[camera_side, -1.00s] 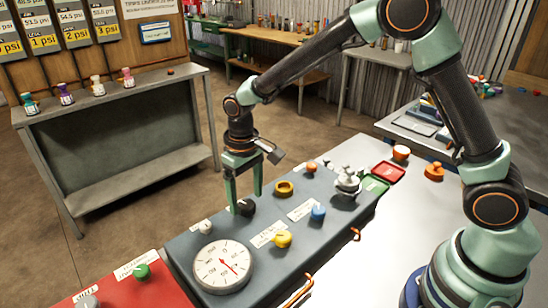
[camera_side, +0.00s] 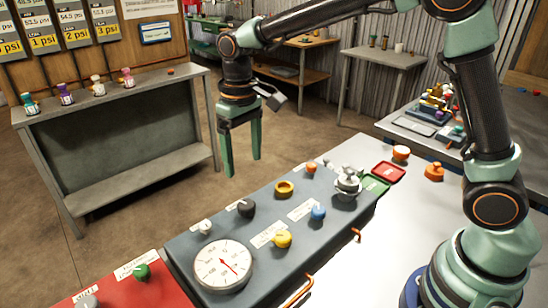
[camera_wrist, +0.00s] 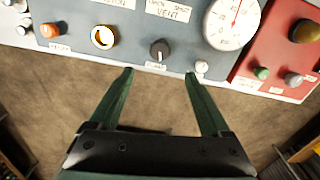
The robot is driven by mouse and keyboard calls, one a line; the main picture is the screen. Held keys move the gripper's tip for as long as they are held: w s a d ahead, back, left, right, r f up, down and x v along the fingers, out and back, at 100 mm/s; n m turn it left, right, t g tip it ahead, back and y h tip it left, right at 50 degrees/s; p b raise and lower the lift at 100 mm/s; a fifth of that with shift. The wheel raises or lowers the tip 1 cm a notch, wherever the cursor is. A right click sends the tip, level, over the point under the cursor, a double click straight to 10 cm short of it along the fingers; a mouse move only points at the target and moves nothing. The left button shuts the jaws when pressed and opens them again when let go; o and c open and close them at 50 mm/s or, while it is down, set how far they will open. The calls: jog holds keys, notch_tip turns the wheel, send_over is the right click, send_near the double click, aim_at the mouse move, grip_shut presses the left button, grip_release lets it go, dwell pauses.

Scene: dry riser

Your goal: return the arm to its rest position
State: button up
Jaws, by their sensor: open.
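My gripper (camera_side: 241,165) is open and empty, with its two green fingers pointing down. In the side view it hangs in the air above and behind the blue-grey control panel (camera_side: 185,252). In the wrist view my gripper (camera_wrist: 160,75) shows its fingers spread apart, with a black knob (camera_wrist: 160,50) on the panel visible beyond the gap. The same black knob (camera_side: 246,208) stands clear of the fingers in the side view.
The panel carries a round gauge (camera_side: 222,266), a yellow knob (camera_side: 282,239), a blue knob (camera_side: 318,212) and a yellow ring (camera_side: 284,189). A red panel (camera_side: 115,293) adjoins at left. A grey shelf bench (camera_side: 130,135) stands behind. Floor between them is clear.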

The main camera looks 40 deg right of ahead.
jog(key=s+d+r+t, duration=0.2)
jog(key=s+d+r, duration=0.1)
jog(key=s+d, duration=0.3)
jog(key=s+d+r+m+t, duration=0.1)
jog(key=s+d+r+t, duration=0.2)
jog(key=s+d, duration=0.4)
jog(key=shift+s+t, duration=0.3)
jog(key=shift+s, duration=0.4)
jog(key=shift+r, duration=0.15)
dwell(0.9)
